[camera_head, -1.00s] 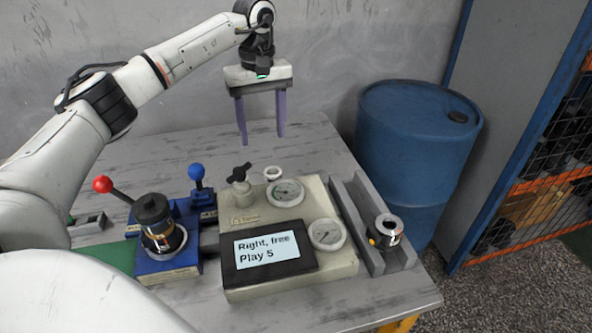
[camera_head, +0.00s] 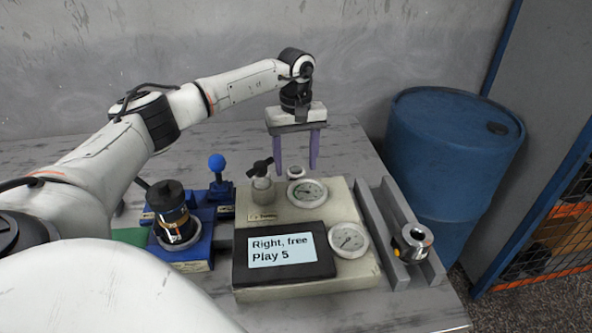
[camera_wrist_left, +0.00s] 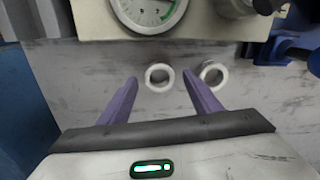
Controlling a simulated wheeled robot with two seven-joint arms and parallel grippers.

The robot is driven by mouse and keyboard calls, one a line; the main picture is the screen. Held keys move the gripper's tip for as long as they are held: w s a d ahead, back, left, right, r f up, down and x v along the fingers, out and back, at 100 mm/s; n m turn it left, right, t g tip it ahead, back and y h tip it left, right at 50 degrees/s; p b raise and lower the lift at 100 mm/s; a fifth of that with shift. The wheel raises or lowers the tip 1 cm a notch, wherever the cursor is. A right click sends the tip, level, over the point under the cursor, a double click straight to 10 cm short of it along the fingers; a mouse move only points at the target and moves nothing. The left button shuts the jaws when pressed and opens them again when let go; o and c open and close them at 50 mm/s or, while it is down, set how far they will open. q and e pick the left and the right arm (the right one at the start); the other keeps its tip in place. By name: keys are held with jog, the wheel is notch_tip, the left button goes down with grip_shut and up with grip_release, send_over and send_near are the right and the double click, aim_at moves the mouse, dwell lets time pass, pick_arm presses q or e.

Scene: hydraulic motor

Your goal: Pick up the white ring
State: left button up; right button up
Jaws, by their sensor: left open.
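A white ring (camera_head: 297,172) shows at the back edge of the pale gauge unit in the head view. In the left wrist view, one white ring (camera_wrist_left: 159,77) appears between my fingertips, and a second white ring (camera_wrist_left: 212,73) lies just outside the right-hand finger. Both rings lie on the grey table beside the unit's edge. My left gripper (camera_head: 296,168) is open and empty, its purple fingers pointing down over the ring area; it also shows in the left wrist view (camera_wrist_left: 160,80). I cannot tell the exact height gap. My right gripper is not in view.
The gauge unit (camera_head: 325,210) with a display and a black-handled valve (camera_head: 262,182) stands just in front of the rings. A blue base (camera_head: 195,262) with a black cylinder is at left, a grey channel (camera_head: 375,215) at right. A blue barrel (camera_head: 450,160) stands beyond the table.

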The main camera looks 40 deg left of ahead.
pick_arm(q)
jog(key=shift+f, duration=0.8)
jog(key=c, duration=1.2)
